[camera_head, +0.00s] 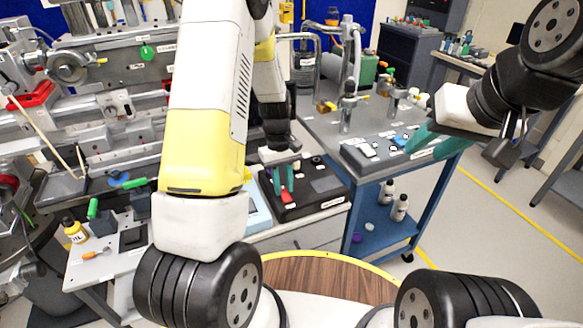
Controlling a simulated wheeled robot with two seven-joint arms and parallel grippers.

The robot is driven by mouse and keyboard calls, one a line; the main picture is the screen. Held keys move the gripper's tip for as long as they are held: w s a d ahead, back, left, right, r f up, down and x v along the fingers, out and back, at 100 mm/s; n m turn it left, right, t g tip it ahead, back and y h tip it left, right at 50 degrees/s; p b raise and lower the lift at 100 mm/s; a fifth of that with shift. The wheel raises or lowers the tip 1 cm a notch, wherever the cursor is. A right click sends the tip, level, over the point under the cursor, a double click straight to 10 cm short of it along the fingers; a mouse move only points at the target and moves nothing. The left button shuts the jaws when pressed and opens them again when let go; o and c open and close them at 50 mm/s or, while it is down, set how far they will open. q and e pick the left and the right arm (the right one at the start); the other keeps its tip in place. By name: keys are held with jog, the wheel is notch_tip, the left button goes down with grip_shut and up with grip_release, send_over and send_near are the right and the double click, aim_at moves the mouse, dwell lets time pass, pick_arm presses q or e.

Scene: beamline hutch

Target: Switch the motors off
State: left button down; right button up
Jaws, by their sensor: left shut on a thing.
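A black control box (312,196) lies on the bench in the middle of the view, with a dark panel and small controls on its top. A small red switch (287,197) shows at its left part. My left gripper (284,188) points down at the box from above, its teal fingers on either side of the red switch and shut on it. My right gripper (424,141) is at the right, in front of a grey box, with teal fingertips; its opening is not clear. My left arm hides part of the bench left of the box.
A grey box (372,160) with several small parts stands on the blue-framed cart (352,222). White bottles (399,208) are on its lower shelf. Bench machinery (90,80) fills the left. A yellow-capped bottle (75,230) stands front left. Floor at right is open.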

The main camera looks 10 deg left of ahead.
pick_arm(q)
jog(key=c, duration=1.2)
grip_release()
jog(key=shift+r, duration=0.1)
notch_tip(320, 180, up, 8)
jog(key=w, duration=0.1)
jog(key=shift+a+f, duration=0.25)
jog(key=shift+a, duration=0.1)
jog(key=s+d+r+m+t+h, duration=0.1)
jog(key=s+r+m+t, duration=0.6)
jog(key=s+r, duration=1.2)
notch_tip(320, 180, up, 3)
jog(key=shift+r+t, duration=0.1)
jog(key=shift+t, duration=0.3)
